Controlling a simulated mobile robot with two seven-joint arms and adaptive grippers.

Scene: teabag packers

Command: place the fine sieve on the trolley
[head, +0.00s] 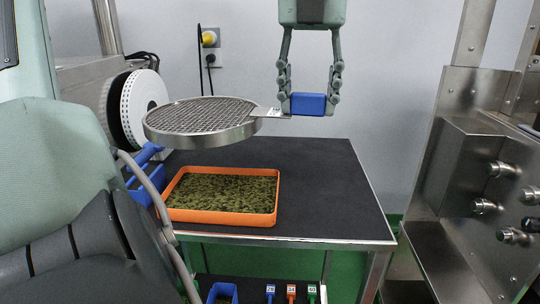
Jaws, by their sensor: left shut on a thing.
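A round sieve (205,119) with a metal rim and grey mesh hangs level in the air in the head view. A small pale label (270,112) sits where its handle meets the rim. My left gripper (309,104) comes down from the top and is shut on the sieve's blue handle. The sieve is above and behind an orange tray, apart from it. A black-topped, metal-edged table (325,190) stands below; I cannot tell whether it is the trolley. My right gripper is not in view.
The orange tray (222,217) holds dark green leaf on the table's left half. Blue items (147,175) lie beside it. The table's right half is clear. Blue, orange and green tagged handles (291,292) show below. Steel machinery (475,175) with knobs stands at right; white reels (143,101) at left.

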